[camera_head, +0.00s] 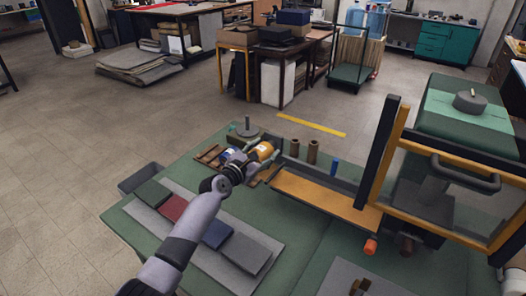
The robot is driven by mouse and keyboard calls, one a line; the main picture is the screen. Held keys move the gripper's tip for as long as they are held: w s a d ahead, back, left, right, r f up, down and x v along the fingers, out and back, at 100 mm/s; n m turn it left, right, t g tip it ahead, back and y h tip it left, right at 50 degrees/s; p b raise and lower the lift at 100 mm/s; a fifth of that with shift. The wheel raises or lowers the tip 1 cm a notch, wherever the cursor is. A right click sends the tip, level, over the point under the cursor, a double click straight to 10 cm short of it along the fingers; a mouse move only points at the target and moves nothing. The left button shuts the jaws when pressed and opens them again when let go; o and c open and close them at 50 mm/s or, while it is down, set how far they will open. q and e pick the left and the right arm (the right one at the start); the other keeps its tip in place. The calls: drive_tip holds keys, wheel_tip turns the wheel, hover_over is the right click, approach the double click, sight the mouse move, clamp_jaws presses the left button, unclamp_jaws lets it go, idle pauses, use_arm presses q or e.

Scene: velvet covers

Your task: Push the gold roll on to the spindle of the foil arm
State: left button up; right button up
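A gold-orange roll (264,150) lies near the back edge of the green table, just beyond my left gripper (252,158). My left arm reaches up from the bottom of the view, and its gripper is right at the roll. The fingers are small and partly hidden, so I cannot tell whether they are closed on it. A blue-and-white roll (235,160) is just left of the gold one, on or beside a brown wooden rack (208,155). I cannot make out for certain which part is the foil arm's spindle.
A press with a black and yellow frame (393,150) stands at the right, beside an orange-topped bed (322,198). Brown spools (312,151) and a grey post on a disc (247,127) stand behind. Coloured covers (173,208) lie on a grey board at the left.

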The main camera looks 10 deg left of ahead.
use_arm(q)
drive_tip(key=o, duration=0.4)
drive_tip(key=shift+o, duration=0.2)
